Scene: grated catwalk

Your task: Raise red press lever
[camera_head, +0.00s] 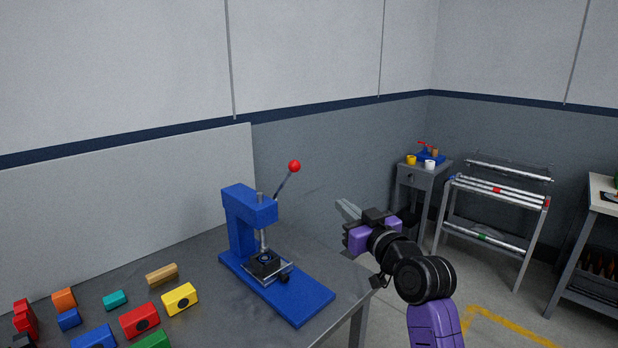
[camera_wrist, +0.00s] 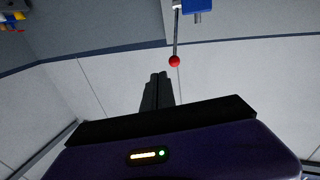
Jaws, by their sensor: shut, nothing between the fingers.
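The blue press (camera_head: 240,225) stands on the grey table, with a dark block (camera_head: 262,265) in a metal holder on its base. Its lever, a thin grey rod with a red ball knob (camera_head: 294,166), slants up to the right from the press head. My gripper (camera_head: 345,207) is to the right of the press, below and right of the red knob, with its fingers shut and empty. In the wrist view the red knob (camera_wrist: 174,61) shows just beyond the fingertips (camera_wrist: 158,76), apart from them, with the rod and part of the blue press (camera_wrist: 198,6) at the top edge.
Several coloured blocks, among them a yellow one (camera_head: 180,299) and a red one (camera_head: 140,320), lie on the table (camera_head: 225,325) left of the press. A pale panel (camera_head: 120,205) stands behind. A small cabinet (camera_head: 422,180) and a pipe rack (camera_head: 495,215) stand at the right.

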